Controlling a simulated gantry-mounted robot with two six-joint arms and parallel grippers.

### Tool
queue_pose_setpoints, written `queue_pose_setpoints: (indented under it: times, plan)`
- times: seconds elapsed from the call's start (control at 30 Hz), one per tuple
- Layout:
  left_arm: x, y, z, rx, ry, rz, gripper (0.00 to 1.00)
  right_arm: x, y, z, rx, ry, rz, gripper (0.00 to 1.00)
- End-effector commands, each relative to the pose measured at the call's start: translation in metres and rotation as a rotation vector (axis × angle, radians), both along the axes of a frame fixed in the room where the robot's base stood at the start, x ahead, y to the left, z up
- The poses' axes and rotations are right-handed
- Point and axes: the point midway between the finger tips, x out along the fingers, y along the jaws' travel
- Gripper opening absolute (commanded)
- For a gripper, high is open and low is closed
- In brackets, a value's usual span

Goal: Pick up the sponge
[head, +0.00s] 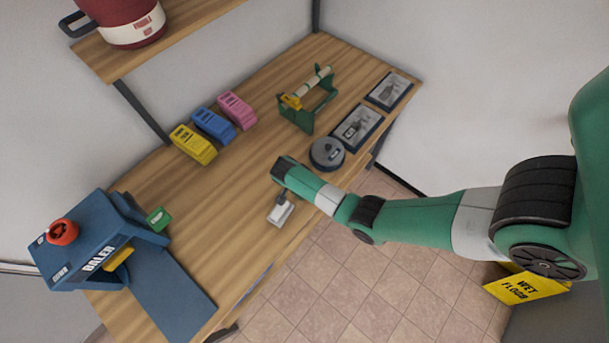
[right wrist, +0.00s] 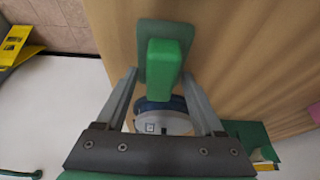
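A bright green block on a flat dark green base, which I take to be the sponge (right wrist: 167,62), shows in the right wrist view. My right gripper (right wrist: 160,75) is open, its two grey fingers on either side of the block. Small gaps show between block and fingertips, and I see no grip on it. In the head view my right gripper (head: 280,213) is over the front part of the table, and the green block is hidden there. My left gripper is not in view.
On the wooden table (head: 225,235) stand a blue baler box (head: 100,245), yellow (head: 193,144), blue and pink items, a green tape dispenser (head: 308,100) and a round grey object (head: 326,153). Two dark framed pads lie at the right. A yellow floor sign (head: 525,287) stands below.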

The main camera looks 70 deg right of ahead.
Motion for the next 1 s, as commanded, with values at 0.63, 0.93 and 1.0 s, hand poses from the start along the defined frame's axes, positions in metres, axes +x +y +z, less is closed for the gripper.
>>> queue_pose_setpoints:
  times: [0.63,0.93,1.0]
  plan:
    - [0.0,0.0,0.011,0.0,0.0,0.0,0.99,0.0,0.0,0.018,0.0,-0.001,-0.001,0.14]
    - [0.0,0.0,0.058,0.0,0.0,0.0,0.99,-0.038,0.015,0.088,-0.001,0.0,0.0,0.14]
    - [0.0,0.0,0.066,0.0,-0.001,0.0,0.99,-0.056,0.021,0.103,-0.001,0.001,0.0,0.14]
